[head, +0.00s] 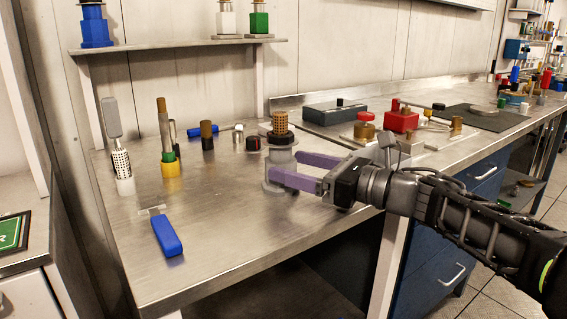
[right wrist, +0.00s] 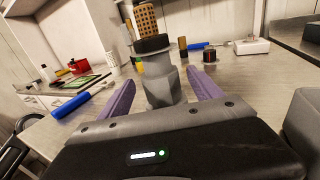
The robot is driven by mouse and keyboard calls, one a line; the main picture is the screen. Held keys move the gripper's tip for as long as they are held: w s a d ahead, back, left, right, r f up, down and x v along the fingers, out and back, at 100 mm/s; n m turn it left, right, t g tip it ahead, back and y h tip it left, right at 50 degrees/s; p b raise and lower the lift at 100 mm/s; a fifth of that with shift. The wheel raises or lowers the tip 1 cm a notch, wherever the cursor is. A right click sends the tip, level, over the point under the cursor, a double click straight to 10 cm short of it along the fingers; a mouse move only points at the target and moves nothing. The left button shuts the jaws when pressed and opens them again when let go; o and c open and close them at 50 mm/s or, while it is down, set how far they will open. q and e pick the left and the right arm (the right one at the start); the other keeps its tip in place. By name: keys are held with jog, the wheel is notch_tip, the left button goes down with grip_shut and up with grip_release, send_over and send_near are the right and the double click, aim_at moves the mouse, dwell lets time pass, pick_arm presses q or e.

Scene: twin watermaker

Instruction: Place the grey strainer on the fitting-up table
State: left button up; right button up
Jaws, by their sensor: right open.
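The grey strainer (head: 280,176) has a grey body, a black collar and a perforated brass-coloured basket on top. It stands upright on the steel table (head: 225,215), near its right part. It also shows in the right wrist view (right wrist: 163,88), between my fingers. My right gripper (head: 284,163) reaches in from the right and is open, with one purple finger on each side of the grey body. The wrist view shows a gap beside the body, and I cannot tell whether either finger touches. Which surface is the fitting-up table is not marked. My left gripper is not in view.
A mesh-ended tool (head: 122,160), a yellow-based brass piece (head: 170,165) and a small black-and-brass part (head: 207,136) stand to the left. A blue-handled tool (head: 167,236) lies at the front. A dark grey box (head: 333,113) and red fittings (head: 402,121) are behind right. The table's front middle is clear.

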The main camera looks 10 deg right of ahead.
jog(key=v, duration=0.8)
jog(key=shift+s+d, duration=0.15)
jog(key=shift+s, duration=0.05)
